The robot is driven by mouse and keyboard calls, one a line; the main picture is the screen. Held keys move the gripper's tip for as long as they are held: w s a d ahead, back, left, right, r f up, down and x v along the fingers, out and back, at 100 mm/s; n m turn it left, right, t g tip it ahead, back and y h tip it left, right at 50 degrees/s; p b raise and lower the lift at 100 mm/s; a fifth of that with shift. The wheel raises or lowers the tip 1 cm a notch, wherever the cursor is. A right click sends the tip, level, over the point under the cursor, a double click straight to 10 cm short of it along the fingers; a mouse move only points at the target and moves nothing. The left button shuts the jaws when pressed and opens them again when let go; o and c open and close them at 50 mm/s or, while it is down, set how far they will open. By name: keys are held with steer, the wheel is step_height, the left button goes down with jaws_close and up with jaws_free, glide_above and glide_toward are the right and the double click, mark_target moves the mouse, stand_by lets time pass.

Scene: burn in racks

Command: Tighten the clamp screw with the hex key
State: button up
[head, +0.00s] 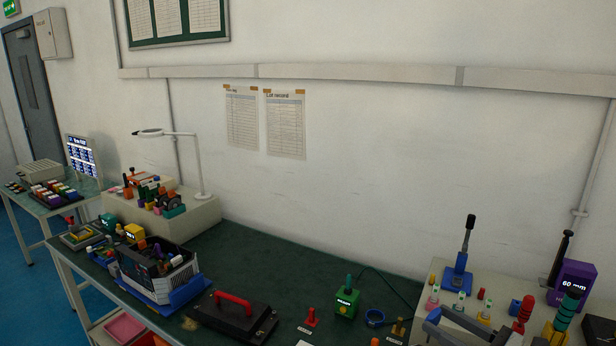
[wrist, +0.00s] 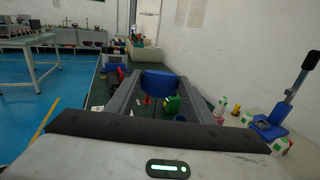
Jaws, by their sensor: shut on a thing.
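In the wrist view my gripper (wrist: 160,80) is shut on a blue piece (wrist: 158,84), which looks like the handle of the hex key. A thin dark part seems to hang below it over the bench; its tip is not clear. In the head view grey parts of my gripper show at the lower right edge, and the held piece is hidden there. I cannot pick out the clamp screw for sure in either view. A blue stand with an upright black lever (head: 460,268) is on the raised pale shelf at the right, and shows in the wrist view (wrist: 270,126).
On the green bench (head: 270,255) are a black case with a red handle (head: 232,318), a green block (head: 346,303), a red knob piece (head: 311,317) and a blue ring (head: 375,318). A blue-based rack (head: 165,280) stands left. A purple box (head: 572,282) is right. The bench's back middle is clear.

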steer(key=w+a+f+n+g+y+b, duration=0.1)
steer(key=a+f+n+g+y, duration=0.1)
steer(key=a, duration=0.7)
steer(key=w+a+f+n+g+y+b, duration=0.1)
steer(key=a+f+g, duration=0.1)
steer(key=a, duration=0.7)
steer(key=s+d+m+t+h, duration=0.2)
steer(key=s+d+t+h, duration=0.1)
steer(key=d, duration=1.1)
steer(key=s+d+m+t+h, duration=0.2)
steer(key=s+d+m+h, duration=0.1)
steer(key=d, duration=1.2)
steer(key=shift+s+r+t+b, duration=0.25)
steer(key=shift+s+t+b, duration=0.15)
steer(key=shift+s, duration=0.1)
steer(key=shift+d+r+p, duration=0.1)
steer(key=shift+p, duration=0.3)
step_height(320, 180, down, 6)
steer(key=b, duration=0.3)
steer(key=shift+b, duration=0.3)
steer(key=shift+p, duration=0.6)
steer(key=shift+f+b, duration=0.5)
steer(key=shift+f, duration=0.3)
